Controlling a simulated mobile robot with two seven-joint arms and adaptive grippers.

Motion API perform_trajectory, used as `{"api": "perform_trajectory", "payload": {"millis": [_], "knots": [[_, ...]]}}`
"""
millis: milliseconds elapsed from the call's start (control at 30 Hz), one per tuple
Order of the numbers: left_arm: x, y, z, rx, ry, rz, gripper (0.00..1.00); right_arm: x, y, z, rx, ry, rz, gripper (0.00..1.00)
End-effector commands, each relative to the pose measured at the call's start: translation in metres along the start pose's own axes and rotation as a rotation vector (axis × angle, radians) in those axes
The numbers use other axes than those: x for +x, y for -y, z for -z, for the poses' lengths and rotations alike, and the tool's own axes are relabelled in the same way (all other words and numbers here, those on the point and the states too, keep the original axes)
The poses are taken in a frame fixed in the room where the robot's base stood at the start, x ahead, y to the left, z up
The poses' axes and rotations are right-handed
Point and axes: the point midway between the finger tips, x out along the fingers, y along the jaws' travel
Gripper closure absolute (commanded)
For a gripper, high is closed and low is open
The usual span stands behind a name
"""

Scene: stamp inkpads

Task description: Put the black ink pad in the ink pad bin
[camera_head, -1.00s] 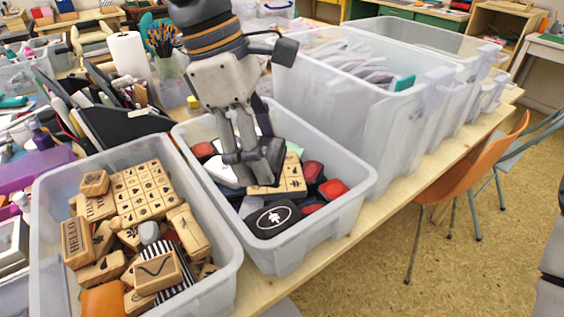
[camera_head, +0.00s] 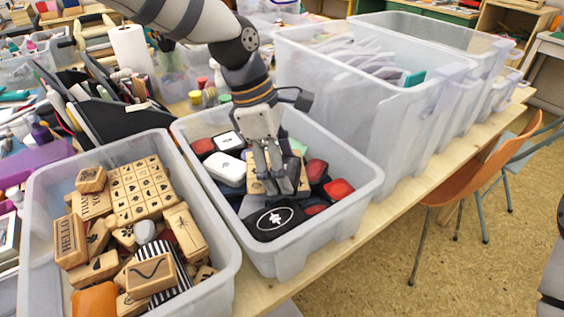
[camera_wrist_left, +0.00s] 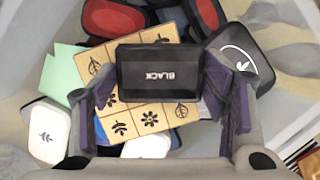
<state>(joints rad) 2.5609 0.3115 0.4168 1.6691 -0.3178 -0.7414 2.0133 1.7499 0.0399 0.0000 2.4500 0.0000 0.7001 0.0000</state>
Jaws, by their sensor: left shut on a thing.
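My left gripper (camera_head: 280,186) reaches down inside the clear ink pad bin (camera_head: 355,172), over its middle. In the wrist view the left gripper (camera_wrist_left: 160,90) is shut on the black ink pad (camera_wrist_left: 160,68), a dark block with "BLACK" in upside-down white letters. The pad is between the two fingers, above a wooden stamp block (camera_wrist_left: 150,118). In the head view the gripper hides the pad, and I cannot tell whether it touches the things below. Another black pad with a white leaf mark (camera_head: 273,218) lies at the bin's near side. My right gripper is not in view.
The ink pad bin also holds white pads (camera_head: 226,168) and red-and-black pads (camera_head: 338,188). A clear bin of wooden stamps (camera_head: 225,290) stands close on the left. Tall clear bins (camera_head: 330,100) stand behind on the right. An orange chair (camera_head: 470,180) is beside the table.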

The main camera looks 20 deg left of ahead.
Motion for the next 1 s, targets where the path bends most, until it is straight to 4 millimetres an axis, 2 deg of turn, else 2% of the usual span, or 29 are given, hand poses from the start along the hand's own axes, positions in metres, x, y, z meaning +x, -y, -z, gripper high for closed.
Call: {"api": "perform_trajectory", "payload": {"millis": [33,100,467,567,800,1000], "knots": [[0.0,0.0,0.0,0.001,0.0,-0.001,0.28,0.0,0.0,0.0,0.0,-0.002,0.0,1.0],[0.0,0.0,0.0,0.001,0.0,0.0,0.12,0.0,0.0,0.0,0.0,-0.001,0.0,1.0],[-0.002,0.0,-0.001,-0.001,0.001,0.001,0.12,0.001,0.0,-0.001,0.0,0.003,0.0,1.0],[-0.022,-0.001,-0.002,0.001,0.0,-0.007,0.12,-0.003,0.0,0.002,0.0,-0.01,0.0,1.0],[-0.089,-0.001,-0.002,0.0,0.0,-0.009,0.12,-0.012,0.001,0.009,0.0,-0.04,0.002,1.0],[-0.119,0.0,-0.001,-0.001,-0.001,-0.001,0.12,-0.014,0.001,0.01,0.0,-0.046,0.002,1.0]]}}
